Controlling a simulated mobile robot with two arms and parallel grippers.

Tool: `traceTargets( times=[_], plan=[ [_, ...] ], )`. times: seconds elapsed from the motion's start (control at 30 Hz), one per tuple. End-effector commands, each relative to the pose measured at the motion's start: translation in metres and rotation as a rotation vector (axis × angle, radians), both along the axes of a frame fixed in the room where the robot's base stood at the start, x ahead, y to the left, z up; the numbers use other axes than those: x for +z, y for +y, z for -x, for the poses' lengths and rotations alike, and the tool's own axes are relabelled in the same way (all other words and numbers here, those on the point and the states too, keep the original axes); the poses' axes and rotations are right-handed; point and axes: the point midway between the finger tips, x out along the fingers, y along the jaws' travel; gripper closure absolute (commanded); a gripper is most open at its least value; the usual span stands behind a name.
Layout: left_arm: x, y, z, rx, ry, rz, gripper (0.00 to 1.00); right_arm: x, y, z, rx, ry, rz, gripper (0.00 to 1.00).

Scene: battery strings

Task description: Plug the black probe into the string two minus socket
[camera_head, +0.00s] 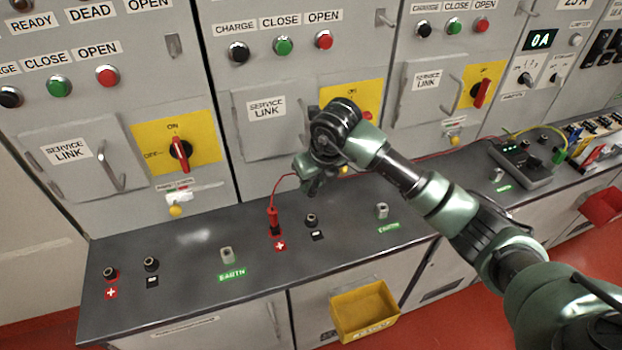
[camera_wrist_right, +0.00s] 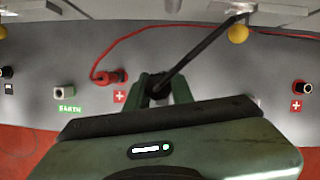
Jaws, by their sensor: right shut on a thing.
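My right gripper (camera_head: 312,188) hangs over the bench top, just behind and above the string two minus socket (camera_head: 311,220), which looks empty in the head view. In the right wrist view my right gripper (camera_wrist_right: 161,92) is shut on the black probe (camera_wrist_right: 158,84), shown as a dark piece between the fingers. A black lead or rod runs from it up and to the right. The probe is hidden by the gripper in the head view. The red probe (camera_head: 273,220) stands in the socket by the red plus label, left of the minus socket; it also shows in the wrist view (camera_wrist_right: 110,77). My left gripper is out of view.
Grey earth posts (camera_head: 227,256) (camera_head: 382,211) stand on either side. The string one sockets (camera_head: 151,264) are at the left. A red lead runs behind my gripper to a meter box (camera_head: 522,165). Cabinet fronts with handles rise behind. A yellow bin (camera_head: 363,310) hangs at the front.

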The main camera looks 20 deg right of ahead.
Motion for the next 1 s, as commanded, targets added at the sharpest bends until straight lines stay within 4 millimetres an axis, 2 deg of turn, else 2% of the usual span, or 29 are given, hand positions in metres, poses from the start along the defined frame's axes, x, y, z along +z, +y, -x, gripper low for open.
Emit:
traceTargets(
  times=[0.4,1.0],
  plan=[
    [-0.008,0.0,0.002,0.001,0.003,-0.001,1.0,-0.001,0.0,0.0,0.006,-0.013,-0.003,1.0],
    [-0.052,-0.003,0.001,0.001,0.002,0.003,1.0,-0.054,0.0,0.0,0.006,-0.01,-0.004,1.0]
  ],
)
